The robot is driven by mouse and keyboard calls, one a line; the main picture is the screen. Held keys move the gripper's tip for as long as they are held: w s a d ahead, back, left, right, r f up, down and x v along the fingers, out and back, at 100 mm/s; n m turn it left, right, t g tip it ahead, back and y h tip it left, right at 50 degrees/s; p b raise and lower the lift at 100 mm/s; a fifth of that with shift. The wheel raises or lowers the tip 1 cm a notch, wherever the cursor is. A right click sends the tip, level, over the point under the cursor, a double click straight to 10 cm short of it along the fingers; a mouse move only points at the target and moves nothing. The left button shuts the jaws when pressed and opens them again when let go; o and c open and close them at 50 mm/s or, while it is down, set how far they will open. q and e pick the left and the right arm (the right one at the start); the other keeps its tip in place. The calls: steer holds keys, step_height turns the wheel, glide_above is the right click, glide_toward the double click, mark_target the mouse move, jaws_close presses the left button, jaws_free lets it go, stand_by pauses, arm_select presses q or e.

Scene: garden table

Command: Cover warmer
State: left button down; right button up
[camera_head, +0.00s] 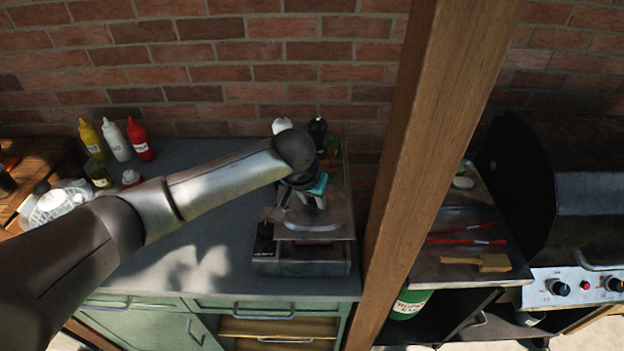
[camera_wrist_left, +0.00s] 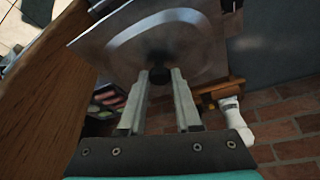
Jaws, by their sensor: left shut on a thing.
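The warmer (camera_head: 302,268) is a grey box near the front edge of the grey counter. A square metal lid (camera_head: 338,226) with a curved embossed mark is above the back of it; the front of the box shows uncovered. My left gripper (camera_head: 312,205) is over the lid, its fingers partly hidden by my own wrist. In the left wrist view, the two fingers (camera_wrist_left: 161,85) are shut on the dark round knob (camera_wrist_left: 160,76) of the lid (camera_wrist_left: 185,35). Whether the lid touches the box's rim cannot be told. My right gripper is not in view.
A wooden post (camera_head: 420,150) stands close right of the warmer. Black (camera_head: 318,128) and white mills stand behind. Yellow, white and red bottles (camera_head: 140,140) stand at back left. A black-handled item (camera_head: 264,238) is at the warmer's left. The counter's left front (camera_head: 170,265) is clear.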

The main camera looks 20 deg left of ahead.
mark_target(310, 214)
arm_select(q)
steer(key=shift+w+p, duration=0.1)
steer(key=shift+p, duration=0.3)
step_height(310, 214, down, 7)
steer(key=b, duration=0.8)
steer(key=shift+b, duration=0.35)
steer(key=shift+a+r, duration=0.1)
steer(key=shift+f, duration=0.95)
steer(key=c, duration=0.5)
jaws_free()
steer(key=p+v, duration=0.1)
steer(key=v, duration=1.4)
steer(key=shift+r, duration=0.15)
